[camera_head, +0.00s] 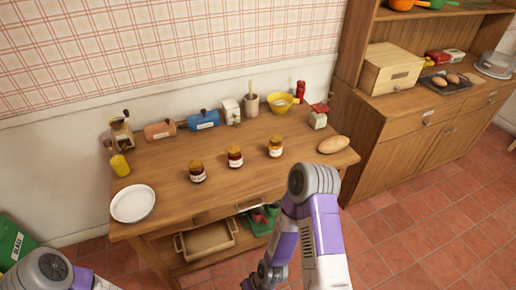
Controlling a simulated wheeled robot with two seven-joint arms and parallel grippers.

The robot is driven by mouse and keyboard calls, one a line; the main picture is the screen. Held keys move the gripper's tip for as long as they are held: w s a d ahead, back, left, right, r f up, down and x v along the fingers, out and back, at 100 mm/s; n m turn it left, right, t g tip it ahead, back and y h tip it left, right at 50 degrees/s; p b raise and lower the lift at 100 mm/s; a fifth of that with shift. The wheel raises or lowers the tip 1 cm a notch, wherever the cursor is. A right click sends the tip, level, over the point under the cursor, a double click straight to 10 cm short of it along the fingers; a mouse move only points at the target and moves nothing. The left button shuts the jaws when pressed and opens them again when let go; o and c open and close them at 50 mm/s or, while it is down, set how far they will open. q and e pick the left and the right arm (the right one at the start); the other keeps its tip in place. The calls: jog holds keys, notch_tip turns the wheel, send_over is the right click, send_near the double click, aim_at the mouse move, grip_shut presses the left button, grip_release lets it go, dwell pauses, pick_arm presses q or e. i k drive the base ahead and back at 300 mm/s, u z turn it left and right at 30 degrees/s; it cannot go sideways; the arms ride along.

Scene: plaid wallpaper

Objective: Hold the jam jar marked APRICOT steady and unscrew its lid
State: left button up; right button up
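Three small jam jars with lids and pale labels stand upright, apart from each other, on the wooden table. The left jar (197,172) and the middle jar (235,157) have dark red contents. The right jar (275,147) looks more orange. The labels are too small to read, so I cannot tell which one is marked APRICOT. My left arm shows only at the bottom left corner and my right arm hangs in front of the table. Neither gripper is in view, and no arm touches a jar.
The table is clear in front of the jars.

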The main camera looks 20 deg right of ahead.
aim_at(274, 152)
jog(key=u, duration=2.6)
jog(key=k, duration=2.2)
jog(key=z, duration=1.65)
